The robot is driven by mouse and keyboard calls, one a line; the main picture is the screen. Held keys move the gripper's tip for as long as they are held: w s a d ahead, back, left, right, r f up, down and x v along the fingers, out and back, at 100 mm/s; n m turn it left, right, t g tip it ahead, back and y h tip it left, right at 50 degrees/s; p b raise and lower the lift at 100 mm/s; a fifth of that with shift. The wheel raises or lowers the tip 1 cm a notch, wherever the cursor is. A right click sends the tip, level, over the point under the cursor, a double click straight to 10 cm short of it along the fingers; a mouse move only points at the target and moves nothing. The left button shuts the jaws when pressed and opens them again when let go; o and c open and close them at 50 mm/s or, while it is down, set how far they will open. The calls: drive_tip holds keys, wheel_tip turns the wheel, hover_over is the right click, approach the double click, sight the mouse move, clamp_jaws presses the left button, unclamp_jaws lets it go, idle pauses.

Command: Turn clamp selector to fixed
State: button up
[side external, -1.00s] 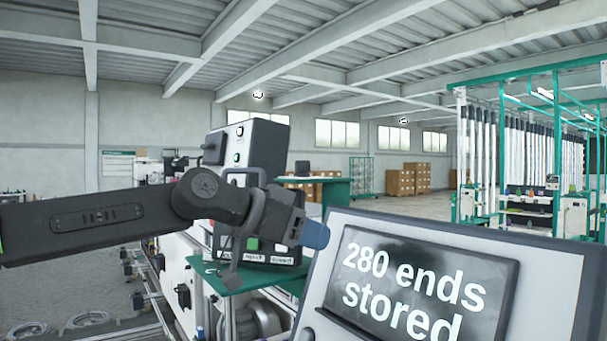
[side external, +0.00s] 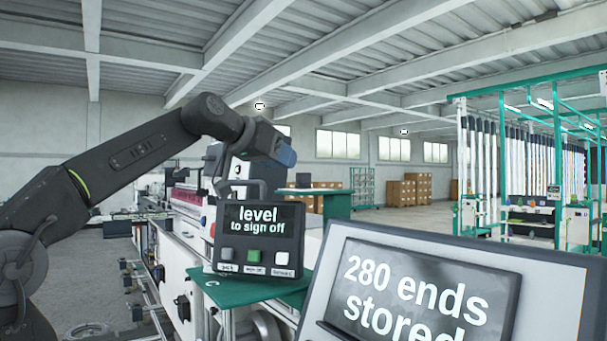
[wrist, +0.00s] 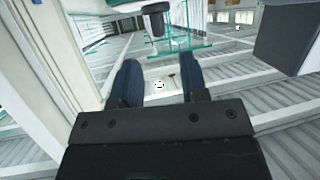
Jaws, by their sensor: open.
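My gripper (side external: 286,155) is raised in front of a dark control box (side external: 240,170) with pale sides, which my arm partly hides. In the wrist view my gripper (wrist: 160,80) shows two dark blue fingers spread apart with nothing between them. No part is readable as the clamp selector; any knob on the dark box is hidden or too small to tell. A handheld-style display unit (side external: 259,241) reads "level to sign off" and has a grey, a green and a white button. It stands below my gripper, apart from it.
A green shelf (side external: 250,293) carries the display unit. A large screen (side external: 420,290) reading "280 ends stored" fills the lower right foreground. A green-framed creel (side external: 520,170) and stacked cartons (side external: 408,190) stand farther back. Open air surrounds my gripper on its right.

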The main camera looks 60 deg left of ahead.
sight(304, 181)
drive_tip(key=x, duration=0.7)
drive_tip(key=shift+w+a+f, duration=0.1)
drive_tip(key=shift+w, duration=0.25)
clamp_jaws()
